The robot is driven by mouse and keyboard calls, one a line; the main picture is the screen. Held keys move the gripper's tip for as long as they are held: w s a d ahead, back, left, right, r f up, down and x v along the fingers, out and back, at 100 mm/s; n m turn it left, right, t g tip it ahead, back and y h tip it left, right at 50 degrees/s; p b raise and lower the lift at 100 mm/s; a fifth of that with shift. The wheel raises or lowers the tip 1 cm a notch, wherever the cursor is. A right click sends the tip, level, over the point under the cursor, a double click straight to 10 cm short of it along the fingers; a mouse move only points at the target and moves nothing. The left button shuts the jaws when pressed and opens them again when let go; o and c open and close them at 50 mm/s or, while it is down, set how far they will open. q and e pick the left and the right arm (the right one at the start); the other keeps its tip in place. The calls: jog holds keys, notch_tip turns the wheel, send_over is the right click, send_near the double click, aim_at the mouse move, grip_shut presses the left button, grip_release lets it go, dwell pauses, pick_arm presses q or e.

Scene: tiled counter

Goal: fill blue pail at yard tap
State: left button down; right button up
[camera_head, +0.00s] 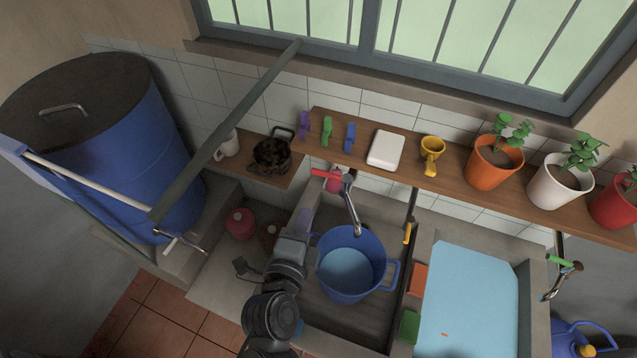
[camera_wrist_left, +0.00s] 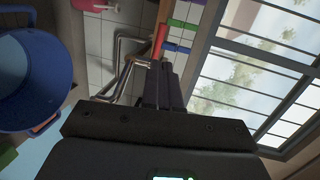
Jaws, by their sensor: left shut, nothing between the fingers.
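The blue pail (camera_head: 337,243) stands upright in the grey sink under the tap, with a lighter blue, water-like surface inside. Part of it shows in the left wrist view (camera_wrist_left: 48,62). The metal tap (camera_head: 351,205) has a red handle (camera_head: 325,174), and its spout end is over the pail's far rim. No stream is clearly visible. In the left wrist view the red handle (camera_wrist_left: 160,40) is just beyond my fingertips. My left gripper (camera_head: 305,214) is shut and empty, left of the spout and below the handle; I cannot tell whether it touches. My right gripper is out of view.
A wooden shelf (camera_head: 460,187) with coloured pegs, a white soap-like block, a yellow cup and potted plants runs behind. A water-filled basin (camera_head: 470,300) lies right, a large blue barrel (camera_head: 145,150) left.

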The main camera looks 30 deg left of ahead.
aim_at(321, 175)
pick_arm(q)
jog(key=x, duration=1)
jog(key=shift+r, duration=0.1)
jog(key=shift+w+a, duration=0.15)
jog(key=shift+w, duration=0.35)
